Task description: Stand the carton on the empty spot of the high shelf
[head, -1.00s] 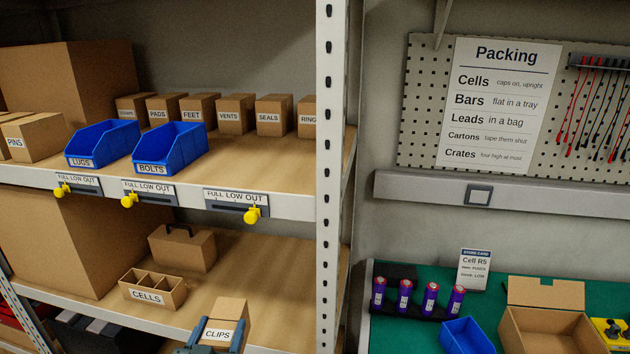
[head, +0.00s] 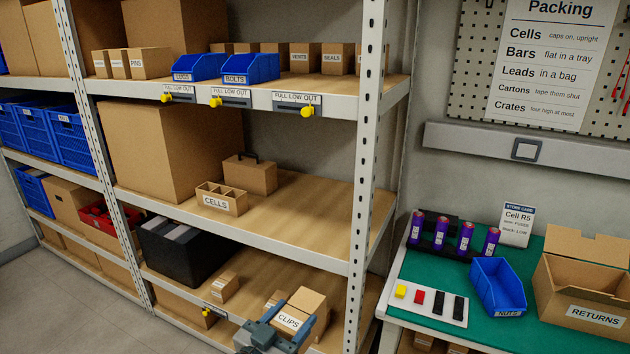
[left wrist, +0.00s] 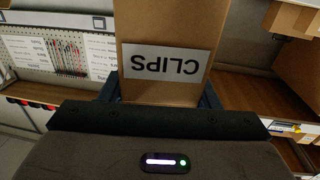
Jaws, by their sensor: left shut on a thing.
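The brown carton labelled CLIPS (head: 302,302) is upright in my left gripper (head: 284,328), which is shut on its sides. In the left wrist view the carton (left wrist: 172,28) fills the top middle, its label upside down. In the head view it appears in front of the lower shelving, well below the high shelf (head: 335,92). On that shelf stand blue bins LUGS (head: 195,68) and BOLTS (head: 250,70). The bare board right of BOLTS, above the third FULL LOW OUT tag (head: 297,99), is the empty spot. My right gripper is not in view.
A white upright post (head: 368,150) bounds the shelf on the right. Small cartons stand behind the bins. The middle shelf holds a big box (head: 150,150) and a CELLS tray (head: 222,199). A green bench (head: 405,275) stands at right.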

